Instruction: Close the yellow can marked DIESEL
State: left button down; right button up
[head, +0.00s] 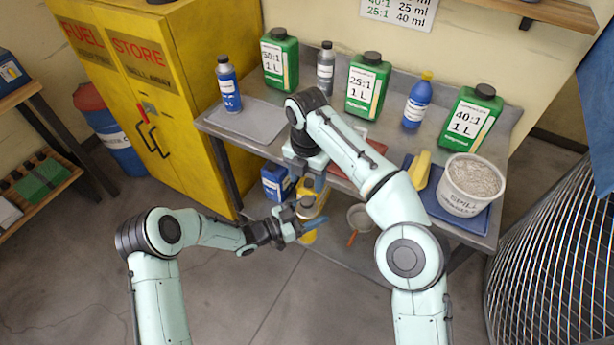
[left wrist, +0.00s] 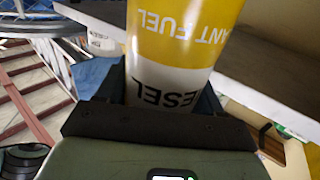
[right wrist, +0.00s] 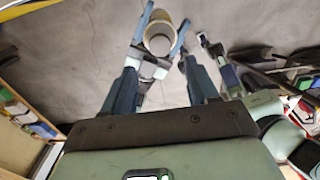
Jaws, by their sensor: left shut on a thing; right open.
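The yellow can (head: 308,237) shows partly in the head view, below the bench's front edge. In the left wrist view the can (left wrist: 185,30) has a yellow band and a white band with part of the word DIESEL, upside down. My left gripper (head: 305,228) is shut around its side. My right gripper (head: 306,190) points down just above the can and is open. In the right wrist view a pale round rim (right wrist: 158,34) with a grey inside lies between its fingertips. I cannot tell if this is the can's mouth or a lid.
The bench (head: 395,150) carries green bottles (head: 368,85), blue bottles (head: 418,102) and a white tub (head: 472,185). The yellow cabinet (head: 165,80) is at left, a wire mesh cylinder (head: 560,250) at right. The front floor is clear.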

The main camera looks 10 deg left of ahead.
aim_at(307, 200)
jog(key=shift+f, duration=4)
jog(key=shift+c, duration=0.3)
grip_shut()
